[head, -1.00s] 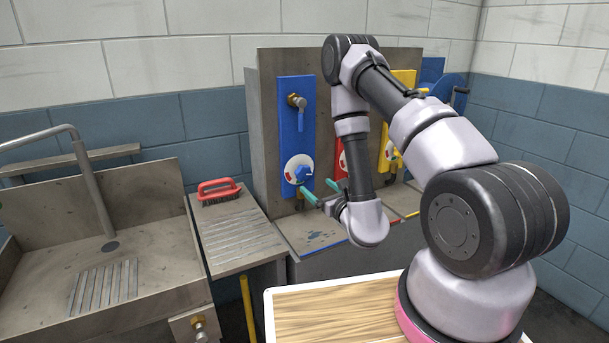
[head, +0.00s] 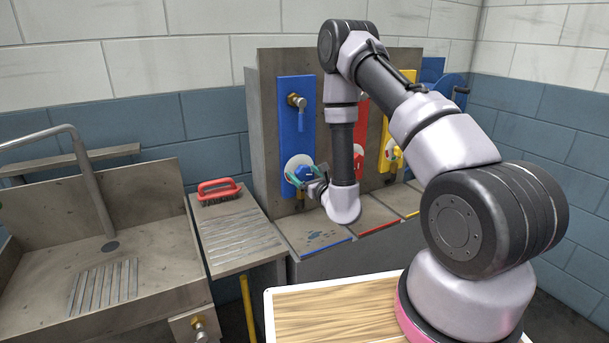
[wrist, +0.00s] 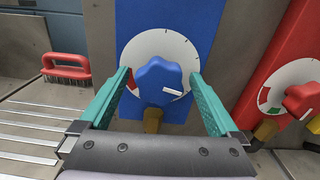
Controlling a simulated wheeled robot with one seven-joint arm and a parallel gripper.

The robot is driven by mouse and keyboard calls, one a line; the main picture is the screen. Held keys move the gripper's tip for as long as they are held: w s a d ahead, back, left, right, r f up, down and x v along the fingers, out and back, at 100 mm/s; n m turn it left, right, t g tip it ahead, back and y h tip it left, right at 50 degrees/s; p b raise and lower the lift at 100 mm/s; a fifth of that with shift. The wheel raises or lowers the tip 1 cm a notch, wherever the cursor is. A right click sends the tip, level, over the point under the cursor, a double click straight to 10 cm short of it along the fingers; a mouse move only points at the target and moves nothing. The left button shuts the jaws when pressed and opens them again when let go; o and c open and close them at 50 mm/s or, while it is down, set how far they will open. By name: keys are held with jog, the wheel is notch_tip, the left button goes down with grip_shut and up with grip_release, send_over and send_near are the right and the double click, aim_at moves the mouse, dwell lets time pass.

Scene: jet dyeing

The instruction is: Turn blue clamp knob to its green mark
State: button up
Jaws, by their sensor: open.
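The blue clamp knob (wrist: 158,77) sits on a white round dial (wrist: 158,43) on the blue panel. Its white pointer line points right and slightly down in the wrist view. A red mark shows on the dial's lower left; I cannot see a green mark on this dial, whose lower right is partly covered. My gripper (wrist: 160,76) is open, with one teal finger on each side of the knob and visible gaps between. In the head view the blue knob (head: 303,172) is partly hidden by my gripper (head: 306,179).
A red knob (wrist: 302,98) on a red panel stands to the right, a yellow panel (head: 403,110) beyond it. A red brush (head: 218,190) lies on the ledge at left, beside the sink (head: 100,230).

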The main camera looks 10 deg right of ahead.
jog(key=c, duration=1.4)
jog(key=shift+o, duration=0.2)
jog(key=shift+m, duration=0.5)
jog(key=m, duration=0.2)
jog(key=shift+d+m, duration=0.1)
jog(key=shift+m, duration=0.3)
jog(key=m, duration=0.3)
jog(key=shift+m, duration=0.4)
jog(key=m, duration=0.3)
jog(key=shift+m, duration=0.3)
jog(key=m, duration=0.4)
jog(key=shift+f, duration=0.1)
